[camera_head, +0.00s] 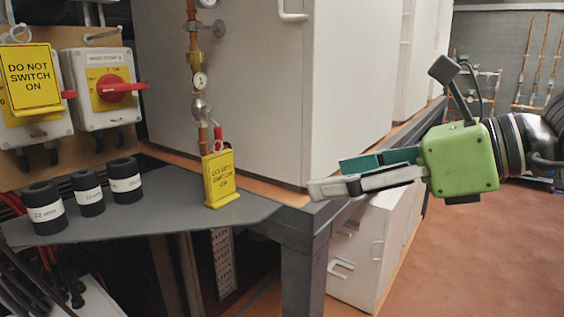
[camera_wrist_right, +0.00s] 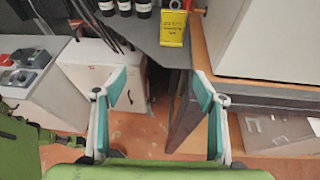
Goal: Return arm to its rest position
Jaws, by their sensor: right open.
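My right gripper (camera_head: 345,178) reaches in from the right in the head view, level with the corner of the grey bench. In the right wrist view the right gripper (camera_wrist_right: 160,92) shows two separated fingers with green pads and nothing between them. Its fingers are apart from the yellow "DO NOT SWITCH ON" tag (camera_head: 220,178) on the grey shelf. That tag also shows in the wrist view (camera_wrist_right: 173,28), beyond the fingertips.
A grey shelf (camera_head: 170,210) holds several black cylinders (camera_head: 126,180) with white labels. Switch boxes (camera_head: 100,88) hang at the left, one with another yellow tag (camera_head: 30,78). A large white cabinet (camera_head: 230,90) stands on the bench. Reddish floor (camera_head: 470,260) is open at the right.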

